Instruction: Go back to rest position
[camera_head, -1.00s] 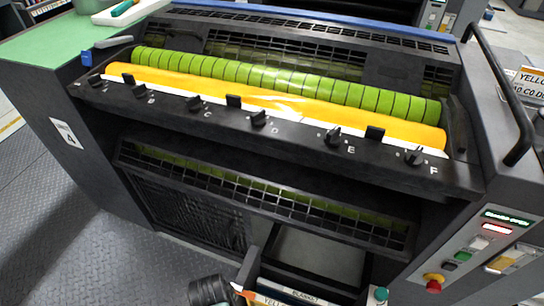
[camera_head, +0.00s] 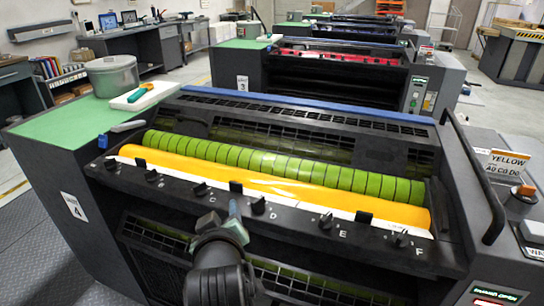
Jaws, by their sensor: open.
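The unit has a long green segmented roller (camera_head: 265,163) and a yellow ink strip (camera_head: 285,187). Dark keys (camera_head: 325,221) lettered up to F line the rail.
A grey lidded tin (camera_head: 112,76) and a white tray (camera_head: 145,95) with a green-handled tool stand on the green top at left. A black handrail (camera_head: 480,180) and a "YELLOW" sign (camera_head: 508,165) are at right. More ink units stand behind.

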